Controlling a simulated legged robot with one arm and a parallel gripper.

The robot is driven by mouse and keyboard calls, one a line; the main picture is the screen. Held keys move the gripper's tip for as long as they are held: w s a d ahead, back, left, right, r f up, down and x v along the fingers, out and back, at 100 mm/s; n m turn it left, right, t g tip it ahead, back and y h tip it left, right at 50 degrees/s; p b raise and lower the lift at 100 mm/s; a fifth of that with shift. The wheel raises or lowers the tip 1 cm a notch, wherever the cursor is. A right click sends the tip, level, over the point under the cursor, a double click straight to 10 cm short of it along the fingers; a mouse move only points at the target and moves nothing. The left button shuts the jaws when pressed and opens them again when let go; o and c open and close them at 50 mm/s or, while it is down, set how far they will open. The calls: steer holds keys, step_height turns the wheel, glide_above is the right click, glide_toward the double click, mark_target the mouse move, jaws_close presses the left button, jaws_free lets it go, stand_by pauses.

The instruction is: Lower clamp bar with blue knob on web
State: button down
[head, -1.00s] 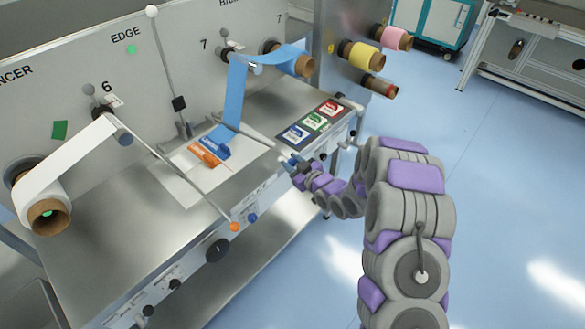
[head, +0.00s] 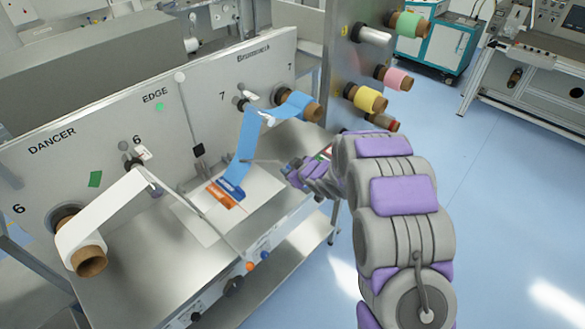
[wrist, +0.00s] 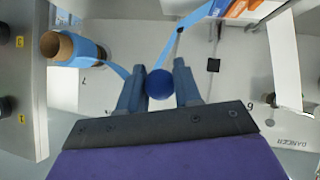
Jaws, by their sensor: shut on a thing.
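My gripper (wrist: 160,88) is shut on the blue knob (wrist: 160,84), which sits between its two fingers in the wrist view. In the head view my gripper (head: 287,173) is at the right of the blue web (head: 245,145), and the knob is hidden there. A thin clamp bar (head: 262,161) runs from the web to my gripper, looking nearly level. The blue web hangs from its roll (head: 298,106) to the splice plate, ending near a blue and orange block (head: 226,192). I cannot tell the bar's gap to the web.
A second bar with an orange knob (head: 250,266) slants over the table's left part, near the white roll (head: 88,260). A small blue knob (head: 265,255) is beside it. Coloured rolls (head: 368,99) stick out at the right. Floor at right is clear.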

steer(key=shift+g+h, duration=0.3)
steer(key=shift+h, duration=0.1)
steer(key=a+r+p, duration=0.1)
steer(key=r+p, duration=0.1)
steer(key=w+a+r+p, duration=0.1)
steer(key=r+p, duration=0.1)
steer(key=p, duration=0.1)
steer(key=w+a+r+p, duration=0.1)
steer(key=r+p, duration=0.1)
steer(key=shift+w+a+r+p, duration=0.15)
steer(key=shift+w+p, duration=0.1)
steer(key=shift+p, duration=0.1)
steer(key=shift+w+a+r+p, duration=0.4)
steer(key=shift+a+r+p, duration=0.15)
steer(key=shift+p, duration=0.45)
steer(key=c, duration=0.8)
jaws_free()
steer(key=b+v, duration=0.1)
steer(key=v, duration=1.6)
